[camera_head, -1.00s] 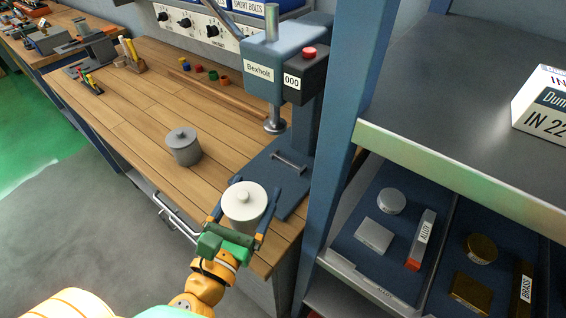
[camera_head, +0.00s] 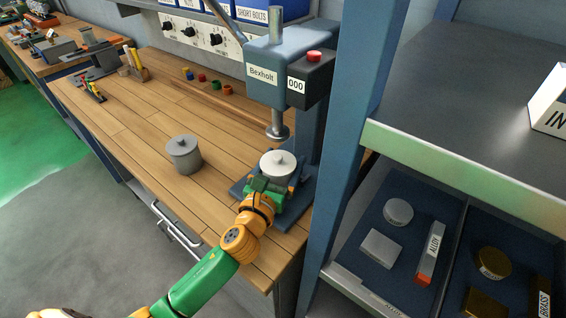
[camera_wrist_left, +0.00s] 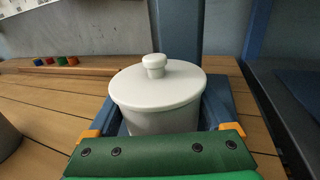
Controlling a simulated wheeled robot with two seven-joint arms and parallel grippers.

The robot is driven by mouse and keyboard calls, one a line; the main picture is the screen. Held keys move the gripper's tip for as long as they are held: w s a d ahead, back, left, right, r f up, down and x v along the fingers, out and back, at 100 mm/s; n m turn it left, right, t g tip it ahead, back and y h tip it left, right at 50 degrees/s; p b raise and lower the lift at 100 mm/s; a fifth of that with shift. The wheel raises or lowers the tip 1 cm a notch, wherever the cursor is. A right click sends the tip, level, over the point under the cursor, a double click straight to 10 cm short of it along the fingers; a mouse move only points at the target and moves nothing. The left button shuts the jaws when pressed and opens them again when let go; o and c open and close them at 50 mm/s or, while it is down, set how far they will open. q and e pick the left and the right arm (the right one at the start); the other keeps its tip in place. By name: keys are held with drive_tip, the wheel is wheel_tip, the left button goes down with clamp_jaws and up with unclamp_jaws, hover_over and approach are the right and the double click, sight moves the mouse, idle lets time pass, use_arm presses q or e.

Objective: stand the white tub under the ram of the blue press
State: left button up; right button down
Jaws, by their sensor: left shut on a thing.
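The white tub (camera_head: 278,163), with a knobbed lid, is upright between the fingers of my left gripper (camera_head: 277,176), which is shut on it. In the left wrist view the tub (camera_wrist_left: 158,95) fills the middle, with a blue finger on each side. The blue press (camera_head: 276,72) has its ram (camera_head: 278,128) in the raised position. The tub is over the press's dark blue base (camera_head: 240,186), just below the ram in the head view. I cannot tell whether it touches the base or is exactly centred. My right gripper is not in view.
A grey lidded tub (camera_head: 184,156) stands on the wooden bench (camera_head: 140,110) to the left. Several small coloured pieces (camera_head: 215,85) lie at the back. A blue upright (camera_head: 350,130) and shelves stand close on the right.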

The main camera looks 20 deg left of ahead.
use_arm(q)
drive_tip(key=shift+f, duration=0.1)
drive_tip(key=o, duration=1.1)
drive_tip(key=shift+s, duration=0.2)
drive_tip(key=s+b, duration=0.2)
drive_tip(key=s, duration=0.9)
drive_tip(key=shift+a, duration=0.2)
drive_tip(key=shift+s, duration=0.35)
drive_tip(key=shift+r, duration=0.2)
